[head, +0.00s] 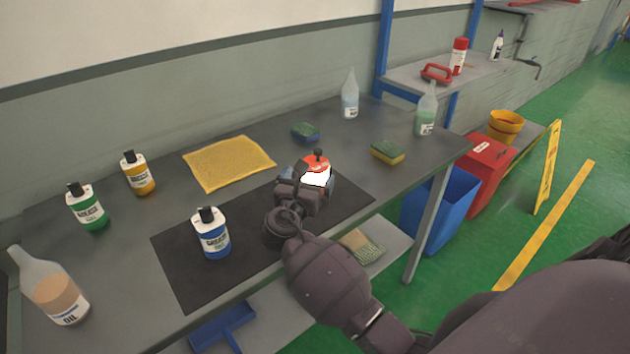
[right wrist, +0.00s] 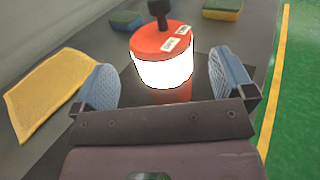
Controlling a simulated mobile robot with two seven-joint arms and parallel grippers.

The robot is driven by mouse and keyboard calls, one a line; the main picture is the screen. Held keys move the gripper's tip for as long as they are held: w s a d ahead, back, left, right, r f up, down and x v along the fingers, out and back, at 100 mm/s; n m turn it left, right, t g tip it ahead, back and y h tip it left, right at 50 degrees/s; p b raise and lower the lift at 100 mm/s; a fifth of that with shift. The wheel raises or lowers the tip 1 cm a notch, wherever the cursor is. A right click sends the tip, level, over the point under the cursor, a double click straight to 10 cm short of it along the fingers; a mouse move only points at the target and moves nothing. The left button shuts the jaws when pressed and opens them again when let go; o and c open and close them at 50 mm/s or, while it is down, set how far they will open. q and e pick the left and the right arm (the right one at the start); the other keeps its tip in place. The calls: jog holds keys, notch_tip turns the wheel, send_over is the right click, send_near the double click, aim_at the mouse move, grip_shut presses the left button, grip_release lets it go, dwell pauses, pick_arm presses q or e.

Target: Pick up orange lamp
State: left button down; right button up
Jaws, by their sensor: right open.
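The orange lamp (head: 317,170) stands on the black mat (head: 190,258) on the grey table, with a bright white band and a dark knob on top. In the right wrist view the lamp (right wrist: 161,45) shows upright between and just beyond the two finger pads. My right gripper (right wrist: 166,88) is open around the near side of the lamp, with a gap visible on both sides. In the head view my right gripper (head: 305,186) hides part of the lamp's lower left side. My left gripper is not in view.
A blue bottle (head: 210,234) stands on the mat's left part. Green (head: 87,206) and yellow (head: 137,173) bottles and an oil bottle (head: 52,288) are at left.

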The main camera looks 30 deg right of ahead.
aim_at(315, 167)
jog(key=x, duration=0.5)
jog(key=shift+s, duration=0.1)
jog(key=shift+c, duration=0.3)
jog(key=c, duration=1)
jog(key=shift+c, duration=0.9)
jog(key=shift+r, duration=0.15)
